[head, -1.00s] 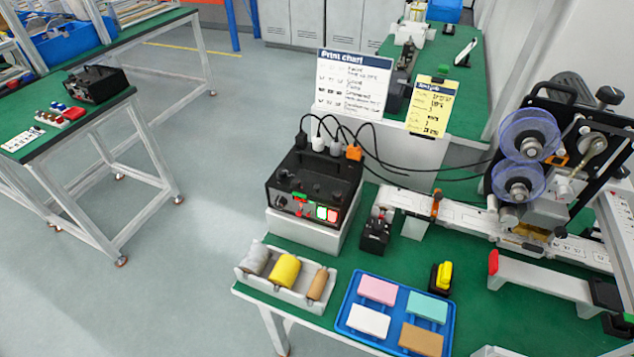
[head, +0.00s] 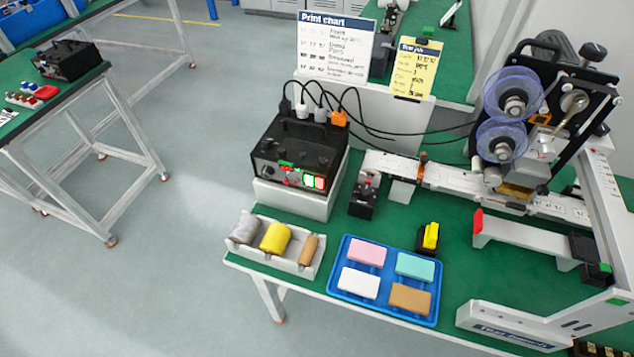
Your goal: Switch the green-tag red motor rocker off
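A black control box (head: 299,150) stands on a white block on the green bench, left of centre. Its front panel carries knobs, a green tag and small red and white rocker switches (head: 314,182) near its right end. They are too small to tell which rocker is the motor one or which way it is pressed. My gripper is not in view.
Plugs and black cables rise behind the box. A small black device (head: 363,200) stands to its right. A roll tray (head: 300,264), a blue tray (head: 382,315) of coloured blocks and a yellow-topped black item (head: 428,238) are in front. The labelling machine (head: 545,120) fills the right.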

